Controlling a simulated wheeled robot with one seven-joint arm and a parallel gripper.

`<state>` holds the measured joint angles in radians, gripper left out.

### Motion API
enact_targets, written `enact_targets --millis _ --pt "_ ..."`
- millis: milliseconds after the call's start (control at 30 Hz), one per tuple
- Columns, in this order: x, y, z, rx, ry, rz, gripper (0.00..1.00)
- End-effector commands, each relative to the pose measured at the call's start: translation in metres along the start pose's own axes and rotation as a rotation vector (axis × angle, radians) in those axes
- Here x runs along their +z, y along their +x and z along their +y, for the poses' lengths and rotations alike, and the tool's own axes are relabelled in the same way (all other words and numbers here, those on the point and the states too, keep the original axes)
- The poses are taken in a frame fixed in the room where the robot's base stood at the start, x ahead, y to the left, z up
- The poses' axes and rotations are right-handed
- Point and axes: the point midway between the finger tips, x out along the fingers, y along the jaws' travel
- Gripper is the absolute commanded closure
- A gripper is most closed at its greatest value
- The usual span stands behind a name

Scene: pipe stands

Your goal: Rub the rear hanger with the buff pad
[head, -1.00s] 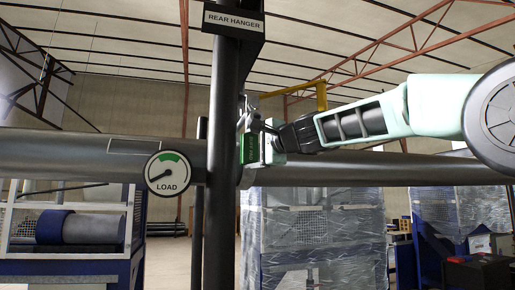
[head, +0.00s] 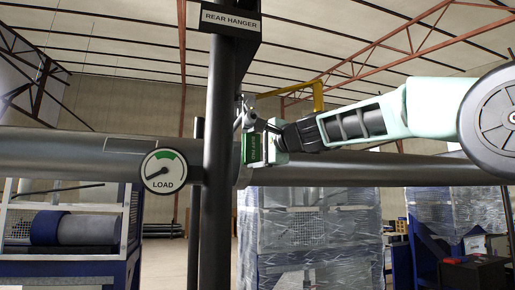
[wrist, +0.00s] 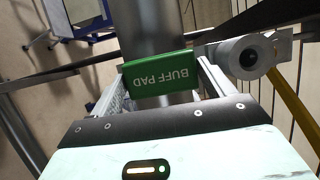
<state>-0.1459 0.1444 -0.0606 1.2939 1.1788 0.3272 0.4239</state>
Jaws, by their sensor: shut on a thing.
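My gripper (head: 273,141) is shut on the buff pad (head: 254,148), a green block. The pad's lettering reads "BUFF PAD" in the wrist view (wrist: 158,75), where it sits between the two fingers. The rear hanger (head: 217,150) is a dark upright post with a "REAR HANGER" sign (head: 229,19) at its top. In the head view the pad is just right of the post, with the pipe behind. I cannot tell whether the pad touches anything. In the wrist view a grey pipe-like surface (wrist: 152,28) lies beyond the pad.
A thick grey pipe (head: 400,172) runs across behind the post. A round LOAD gauge (head: 164,171) is left of the post. A grey cylindrical fitting (wrist: 240,55) is close beside the gripper's right finger. Wrapped pallets (head: 312,225) and a blue-framed rack (head: 70,235) stand farther back.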

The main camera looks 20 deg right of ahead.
Motion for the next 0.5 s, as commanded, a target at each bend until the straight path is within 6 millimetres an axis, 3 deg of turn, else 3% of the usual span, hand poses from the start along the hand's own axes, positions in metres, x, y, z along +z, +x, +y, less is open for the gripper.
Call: enact_targets --millis 300,500 --pt "0.015 0.005 0.0 0.001 0.0 -0.003 0.46" --pt "0.014 0.005 0.001 0.0 0.0 -0.001 0.46"
